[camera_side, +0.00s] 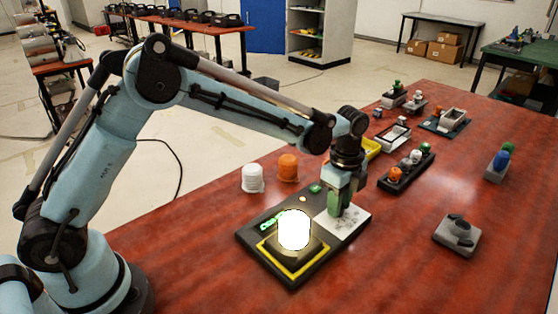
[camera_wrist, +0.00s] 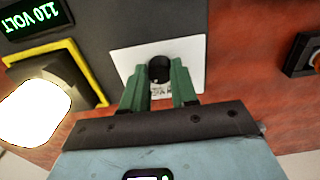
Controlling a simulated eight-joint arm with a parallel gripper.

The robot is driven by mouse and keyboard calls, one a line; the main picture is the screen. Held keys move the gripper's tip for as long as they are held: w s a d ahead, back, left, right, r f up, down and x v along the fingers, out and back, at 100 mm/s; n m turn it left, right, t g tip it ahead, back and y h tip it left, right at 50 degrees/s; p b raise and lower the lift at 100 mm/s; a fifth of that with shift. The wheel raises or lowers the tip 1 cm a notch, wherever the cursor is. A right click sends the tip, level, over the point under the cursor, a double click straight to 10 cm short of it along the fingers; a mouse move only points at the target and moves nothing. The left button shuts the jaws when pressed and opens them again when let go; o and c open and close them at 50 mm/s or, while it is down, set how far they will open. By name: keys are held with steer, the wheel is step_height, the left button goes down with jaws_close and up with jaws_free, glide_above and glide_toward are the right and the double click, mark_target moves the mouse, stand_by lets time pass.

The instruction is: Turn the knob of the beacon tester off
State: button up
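The beacon tester (camera_side: 285,274) is a dark board on the red table. It has a yellow-edged square socket, a green display (camera_wrist: 36,17) reading "110 VOLT" and a white panel (camera_wrist: 128,57). A white beacon (camera_side: 294,230) glows brightly in the socket. It also shows in the wrist view (camera_wrist: 35,110). The round black knob (camera_wrist: 159,69) stands on the white panel. My gripper (camera_wrist: 160,72) has its green fingertips at either side of the knob, very close to it. I cannot tell whether they press on it. In the side view my gripper (camera_side: 340,210) hides the knob.
White (camera_side: 252,178) and orange (camera_side: 288,167) beacons stand behind the tester. A grey switch box (camera_side: 457,235) sits at right. The table between is clear.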

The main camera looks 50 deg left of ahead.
jaws_close()
steer(key=n, duration=0.8)
steer(key=shift+n, duration=0.3)
steer(key=n, duration=0.9)
steer(key=shift+n, duration=0.3)
